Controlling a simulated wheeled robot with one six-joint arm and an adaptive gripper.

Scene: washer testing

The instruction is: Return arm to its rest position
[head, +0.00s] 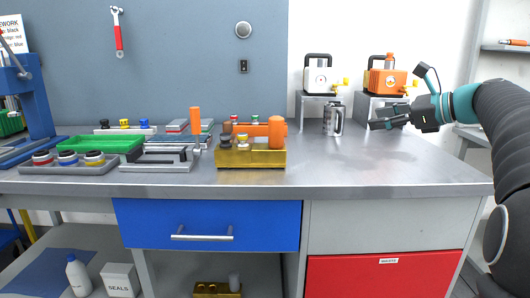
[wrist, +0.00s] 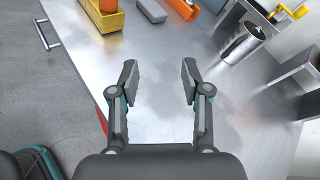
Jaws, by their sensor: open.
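My gripper (head: 384,118) reaches in from the right in the head view, above the right part of the steel workbench (head: 400,170). In the wrist view my gripper (wrist: 160,84) is open, with its two fingers apart and nothing between them. The bare bench top (wrist: 158,112) shows below the fingers. A metal mug (head: 332,119) stands to the left of the gripper in the head view, apart from it. The mug also shows at the upper right of the wrist view (wrist: 240,43). My arm extends to the right edge in the head view.
White (head: 318,76) and orange (head: 386,78) handled units stand on grey stands at the back right. A yellow fixture (head: 250,156) with an orange part stands mid-bench. A green tray (head: 100,144) and a washer tray (head: 68,168) lie left. The bench's front right is clear.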

